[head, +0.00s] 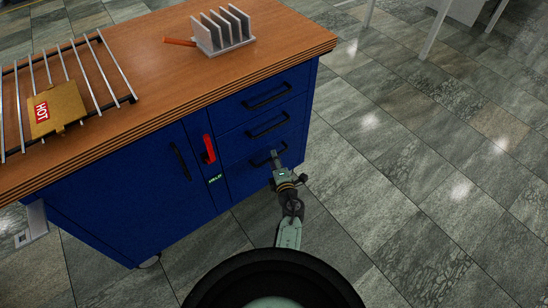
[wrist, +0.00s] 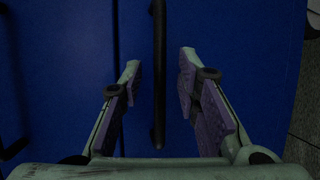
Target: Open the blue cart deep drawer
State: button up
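The blue cart (head: 130,205) has a wooden top, a door on the left and a stack of drawers on the right. The bottom drawer (head: 240,178), below the other two, looks shut, with a black bar handle (head: 261,160). My gripper (head: 276,157) is in front of this drawer, at the right part of its handle, and partly hides it. In the wrist view my gripper (wrist: 160,62) is open, its two fingers on either side of the dark handle (wrist: 158,80). I see a gap on both sides of the bar; neither finger visibly touches it.
Two upper drawers have black handles (head: 267,96) and (head: 268,125). A red latch (head: 208,149) sits between door and drawers. On top are a wire rack (head: 103,75), a tan HOT block (head: 70,103) and a grey finned block (head: 232,42). Tiled floor (head: 400,190) is clear at right.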

jog(key=shift+x, duration=1.05)
grip_shut()
